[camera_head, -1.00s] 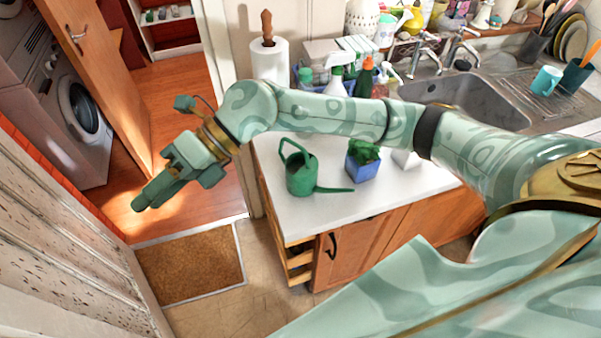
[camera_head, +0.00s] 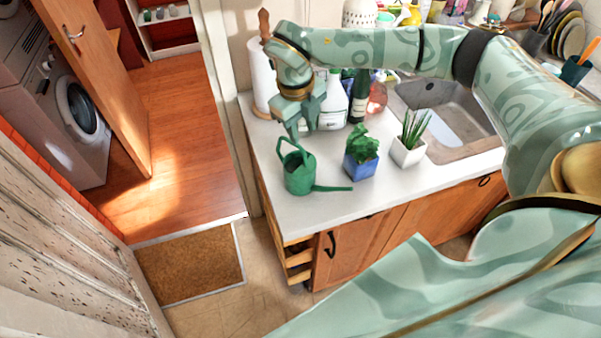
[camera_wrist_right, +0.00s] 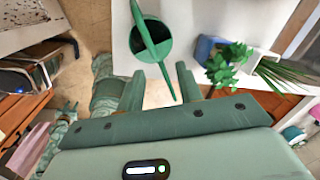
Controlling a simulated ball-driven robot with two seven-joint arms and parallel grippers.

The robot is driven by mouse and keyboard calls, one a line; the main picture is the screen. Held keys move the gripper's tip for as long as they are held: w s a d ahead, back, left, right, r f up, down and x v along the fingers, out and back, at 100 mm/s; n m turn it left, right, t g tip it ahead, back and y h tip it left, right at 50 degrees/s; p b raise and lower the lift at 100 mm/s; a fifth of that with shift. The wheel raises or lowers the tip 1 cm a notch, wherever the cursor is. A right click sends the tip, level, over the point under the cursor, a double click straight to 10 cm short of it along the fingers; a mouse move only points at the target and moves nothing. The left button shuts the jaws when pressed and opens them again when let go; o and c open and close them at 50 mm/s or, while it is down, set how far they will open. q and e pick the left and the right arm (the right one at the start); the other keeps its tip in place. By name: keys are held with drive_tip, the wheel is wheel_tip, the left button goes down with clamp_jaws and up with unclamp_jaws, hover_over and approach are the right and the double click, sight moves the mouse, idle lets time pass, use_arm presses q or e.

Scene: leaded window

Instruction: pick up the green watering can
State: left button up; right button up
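The green watering can (camera_head: 299,180) stands upright on the white counter, with its handle loop toward the back and its spout pointing right in the head view. My right gripper (camera_head: 300,130) points down just behind and above the handle. In the right wrist view the can (camera_wrist_right: 152,40) is at the top, with its dark round opening showing. The fingers are apart and hold nothing.
A blue pot with a leafy plant (camera_head: 361,162) stands right of the can, with a white pot with a spiky plant (camera_head: 408,151) beyond it. Bottles (camera_head: 333,102) and a paper roll (camera_head: 263,83) stand behind. The counter's front is clear.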

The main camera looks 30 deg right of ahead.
sight(301, 147)
drive_tip(key=f, duration=0.6)
drive_tip(key=shift+w, duration=0.2)
clamp_jaws()
